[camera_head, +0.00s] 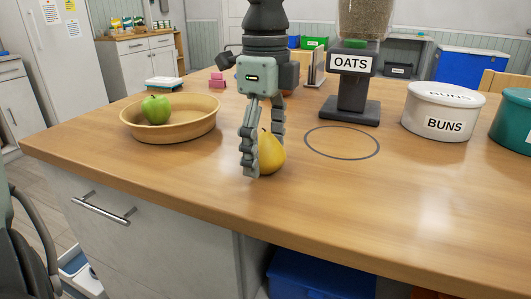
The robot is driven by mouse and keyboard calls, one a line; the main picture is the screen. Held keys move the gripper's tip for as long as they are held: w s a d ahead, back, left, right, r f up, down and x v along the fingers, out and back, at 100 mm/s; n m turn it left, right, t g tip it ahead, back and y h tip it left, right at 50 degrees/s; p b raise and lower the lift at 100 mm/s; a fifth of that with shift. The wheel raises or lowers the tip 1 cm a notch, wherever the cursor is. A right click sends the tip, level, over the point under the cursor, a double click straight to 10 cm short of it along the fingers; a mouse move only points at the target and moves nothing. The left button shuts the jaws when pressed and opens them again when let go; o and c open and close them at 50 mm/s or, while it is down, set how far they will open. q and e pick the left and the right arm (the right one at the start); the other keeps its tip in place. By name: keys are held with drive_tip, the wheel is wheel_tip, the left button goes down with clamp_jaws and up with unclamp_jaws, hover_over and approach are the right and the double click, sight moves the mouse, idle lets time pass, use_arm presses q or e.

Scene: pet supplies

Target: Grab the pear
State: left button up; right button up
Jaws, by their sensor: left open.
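The yellow pear (271,154) stands upright on the wooden counter near its front edge. My left gripper (258,160) reaches down from above with its fingers at the pear. One finger is in front and to the left of the pear and hides part of it. The other finger shows above and behind the pear. The jaws are open, and the pear appears to be between or just beside them; I cannot tell whether a finger touches it. My right gripper is not in view.
A shallow wooden bowl (202,130) with a green apple (156,108) is to the left. An OATS dispenser (351,108) stands behind right, near a dark ring marking (342,157). A white BUNS tub (440,112) and a teal tub (514,122) are at right. The front right counter is clear.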

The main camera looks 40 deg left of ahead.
use_arm(q)
drive_tip(key=shift+c, duration=0.6)
drive_tip(key=c, duration=1.2)
drive_tip(key=shift+r, duration=0.1)
